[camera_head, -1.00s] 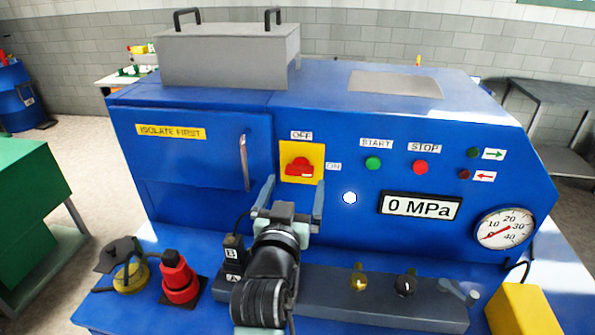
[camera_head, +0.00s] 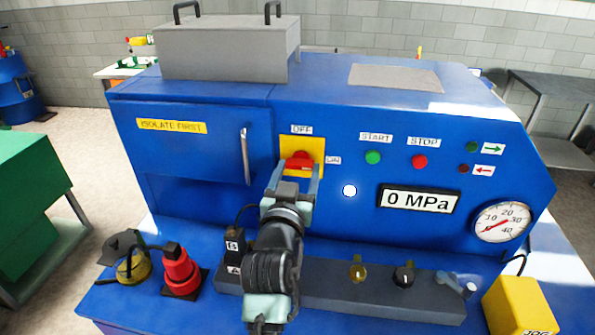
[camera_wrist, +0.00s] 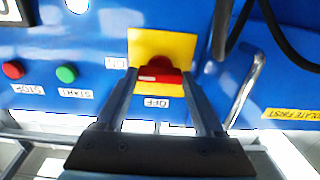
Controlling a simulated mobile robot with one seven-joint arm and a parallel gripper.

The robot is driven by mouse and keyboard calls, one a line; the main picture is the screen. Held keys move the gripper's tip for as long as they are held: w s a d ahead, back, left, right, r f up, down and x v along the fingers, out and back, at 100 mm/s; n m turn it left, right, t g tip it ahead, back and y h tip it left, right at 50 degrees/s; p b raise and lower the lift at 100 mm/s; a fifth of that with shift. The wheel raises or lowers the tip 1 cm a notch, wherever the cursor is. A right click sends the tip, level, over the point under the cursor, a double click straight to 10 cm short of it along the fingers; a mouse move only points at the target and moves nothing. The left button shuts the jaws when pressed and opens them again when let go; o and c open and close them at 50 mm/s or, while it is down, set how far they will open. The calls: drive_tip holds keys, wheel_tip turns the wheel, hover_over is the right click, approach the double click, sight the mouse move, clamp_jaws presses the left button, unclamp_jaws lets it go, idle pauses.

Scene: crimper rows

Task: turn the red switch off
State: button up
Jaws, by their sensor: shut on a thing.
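The red switch (camera_head: 299,160) sits on a yellow plate (camera_head: 317,146) on the front of the blue machine, with an OFF label above it and an ON label to its right. My gripper (camera_head: 296,172) reaches up to the switch from below, its two fingers on either side of the red handle. In the wrist view the picture is upside down; the red switch (camera_wrist: 160,75) lies between the fingertips of my gripper (camera_wrist: 160,80), which are shut on it. The handle looks roughly level, pointing toward the ON side. The fingers hide part of the plate.
A door handle (camera_head: 246,156) stands out left of the switch. Green START (camera_head: 373,157) and red STOP (camera_head: 419,162) buttons are to the right. Below are a red plug-like fitting (camera_head: 179,268), a black block marked A and B, and a grey valve bar (camera_head: 330,292).

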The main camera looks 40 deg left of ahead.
drive_tip(key=c, duration=0.4)
drive_tip(key=shift+n, duration=0.3)
drive_tip(key=n, duration=0.2)
drive_tip(key=shift+n, duration=0.4)
drive_tip(key=n, duration=0.4)
drive_tip(key=shift+n, duration=0.3)
drive_tip(key=n+p, duration=0.1)
drive_tip(key=n, duration=0.3)
drive_tip(key=n+p, duration=0.2)
drive_tip(key=n, duration=0.3)
drive_tip(key=shift+n, duration=0.4)
drive_tip(key=o, duration=1.4)
